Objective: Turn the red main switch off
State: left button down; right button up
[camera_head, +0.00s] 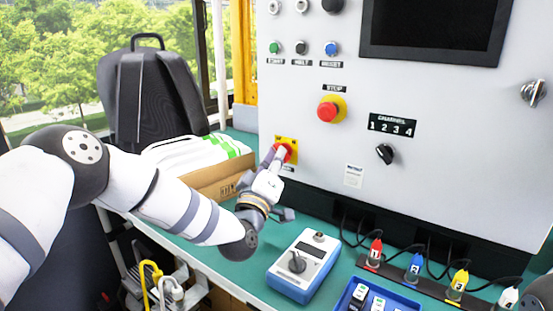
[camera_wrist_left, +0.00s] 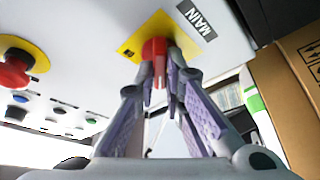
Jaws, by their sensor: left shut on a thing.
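The red main switch (camera_head: 291,147) sits on a yellow plate low on the left part of the grey panel. In the left wrist view the red switch (camera_wrist_left: 154,47) is on its yellow plate (camera_wrist_left: 130,47), beside a label reading MAIN (camera_wrist_left: 197,18). My left gripper (camera_head: 279,156) reaches it from the front left. In the left wrist view the left gripper's fingers (camera_wrist_left: 161,74) are closed on either side of the red handle. The fingers partly hide the switch in the head view. My right gripper is not seen.
A red stop button (camera_head: 328,111) is up and right of the switch. A cardboard box (camera_head: 215,181) with a white and green bundle stands close left of the gripper. A blue-edged handheld box (camera_head: 304,266) and a blue tray (camera_head: 377,298) lie on the green bench.

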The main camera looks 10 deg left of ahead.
pick_arm(q)
jog(key=c, duration=1.7)
grip_release()
jog(key=v, duration=1.2)
jog(key=shift+f, duration=0.15)
